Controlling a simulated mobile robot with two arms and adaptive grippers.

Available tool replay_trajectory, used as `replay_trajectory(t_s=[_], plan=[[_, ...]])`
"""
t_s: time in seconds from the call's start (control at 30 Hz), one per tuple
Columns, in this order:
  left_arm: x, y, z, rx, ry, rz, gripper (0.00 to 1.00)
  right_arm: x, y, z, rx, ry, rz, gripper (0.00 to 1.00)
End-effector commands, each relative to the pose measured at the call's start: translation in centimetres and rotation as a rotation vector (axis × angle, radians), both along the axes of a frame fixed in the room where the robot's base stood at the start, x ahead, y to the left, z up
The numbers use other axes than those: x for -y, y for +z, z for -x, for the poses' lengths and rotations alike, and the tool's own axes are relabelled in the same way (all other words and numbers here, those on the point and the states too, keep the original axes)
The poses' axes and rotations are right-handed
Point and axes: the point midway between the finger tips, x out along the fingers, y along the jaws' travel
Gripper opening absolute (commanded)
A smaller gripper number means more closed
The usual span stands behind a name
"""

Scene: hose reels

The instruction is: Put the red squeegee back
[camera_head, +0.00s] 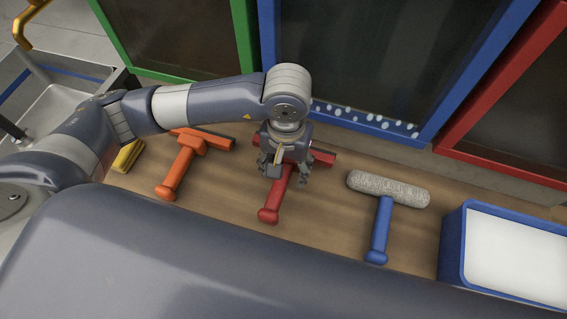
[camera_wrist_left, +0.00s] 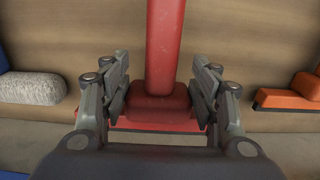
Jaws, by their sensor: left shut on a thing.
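The red squeegee (camera_head: 271,207) lies on the wooden shelf, its handle toward me and its head toward the window frames. My left gripper (camera_head: 284,173) points down over it, near where handle and head meet. In the left wrist view the two fingers (camera_wrist_left: 161,88) stand on either side of the red squeegee (camera_wrist_left: 165,45) at the thick block below the handle. The gripper is shut on it. Part of the squeegee's head is hidden behind the gripper. My right gripper is not in view.
An orange squeegee (camera_head: 180,168) lies to the left, with a yellow block (camera_head: 127,156) beyond it. A blue-handled roller (camera_head: 380,222) with a grey sleeve lies to the right, near a blue bin (camera_head: 451,245). Green, blue (camera_head: 440,117) and red window frames stand behind the shelf.

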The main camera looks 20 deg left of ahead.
Motion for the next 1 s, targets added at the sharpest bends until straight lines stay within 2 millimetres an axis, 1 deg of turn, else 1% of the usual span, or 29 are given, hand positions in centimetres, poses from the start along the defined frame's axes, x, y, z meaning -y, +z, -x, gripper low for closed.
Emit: replay_trajectory(t_s=[0.03,0.1,0.17,0.4,0.47,0.7,0.87,0.9,0.93,0.97,1.0], plan=[[-0.4,0.1,-0.5,-0.001,0.003,0.000,0.33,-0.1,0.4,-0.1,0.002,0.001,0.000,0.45],[-0.6,-0.1,-1.0,-0.001,0.001,0.000,0.33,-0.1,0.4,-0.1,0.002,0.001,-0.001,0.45],[-0.8,-0.3,-1.2,-0.001,0.000,0.000,0.33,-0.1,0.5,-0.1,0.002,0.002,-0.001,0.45],[-0.8,-3.1,-1.2,-0.003,0.001,0.001,0.33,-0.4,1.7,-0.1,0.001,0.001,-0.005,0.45],[-0.8,-3.5,-1.2,-0.002,-0.001,0.001,0.33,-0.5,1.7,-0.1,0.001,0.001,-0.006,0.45],[-0.7,-3.7,-1.3,0.001,-0.002,0.001,0.33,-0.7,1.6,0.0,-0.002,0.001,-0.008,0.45],[-0.7,-4.1,-1.3,0.001,-0.002,0.001,0.33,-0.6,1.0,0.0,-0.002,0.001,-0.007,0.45],[-0.7,-3.9,-1.2,0.000,-0.001,0.001,0.65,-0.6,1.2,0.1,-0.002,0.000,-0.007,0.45],[-0.7,-3.9,-1.2,0.000,-0.001,0.000,0.72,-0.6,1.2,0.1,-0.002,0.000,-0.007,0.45],[-0.7,-3.9,-1.2,0.000,-0.001,0.000,0.76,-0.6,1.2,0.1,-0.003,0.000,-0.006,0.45],[-0.7,-3.9,-1.2,0.000,-0.001,0.000,0.76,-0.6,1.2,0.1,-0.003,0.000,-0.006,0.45]])
